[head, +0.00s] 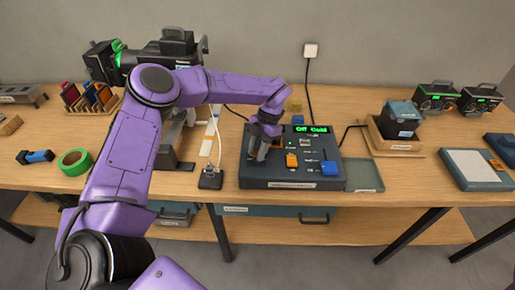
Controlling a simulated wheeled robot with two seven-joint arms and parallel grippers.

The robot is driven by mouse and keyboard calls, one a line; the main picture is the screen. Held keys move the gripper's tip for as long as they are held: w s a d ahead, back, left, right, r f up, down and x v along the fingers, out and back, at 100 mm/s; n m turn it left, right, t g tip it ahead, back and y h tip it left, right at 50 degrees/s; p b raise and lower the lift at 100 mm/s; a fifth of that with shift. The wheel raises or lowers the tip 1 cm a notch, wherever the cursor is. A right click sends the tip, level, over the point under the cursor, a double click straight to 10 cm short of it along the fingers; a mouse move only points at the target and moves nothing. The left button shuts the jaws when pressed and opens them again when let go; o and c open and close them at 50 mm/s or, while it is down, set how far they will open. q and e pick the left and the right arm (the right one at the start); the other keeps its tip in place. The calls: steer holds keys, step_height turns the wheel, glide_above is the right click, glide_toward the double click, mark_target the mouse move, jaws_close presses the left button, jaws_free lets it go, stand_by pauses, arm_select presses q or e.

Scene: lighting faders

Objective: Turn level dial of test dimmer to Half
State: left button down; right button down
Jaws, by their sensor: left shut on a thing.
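The test dimmer (281,183) is a dark blue-grey console on the table, right of centre. Its green display (311,129) appears to read "Off Cold". An orange control (291,160) and a blue one (329,168) show on its top, with small labels between. My left gripper (257,153) points down onto the left part of the console top and is shut on a control there, apparently the level dial. The fingers hide that dial, so its pointer cannot be read. My right gripper is not in view.
A shallow grey-green tray (364,176) sits right of the console. A small box with a cable and white label (210,179) stands close on its left. A wooden tray (395,145) is further right.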

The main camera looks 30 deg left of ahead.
arm_select(q)
steer(key=shift+m, duration=0.3)
steer(key=c, duration=0.9)
jaws_free()
steer(key=shift+o, duration=0.2)
steer(key=shift+w+r, duration=0.15)
steer(key=shift+r, duration=0.05)
steer(key=b+v, duration=0.2)
steer(key=v, duration=0.8)
steer(key=shift+d, duration=0.15)
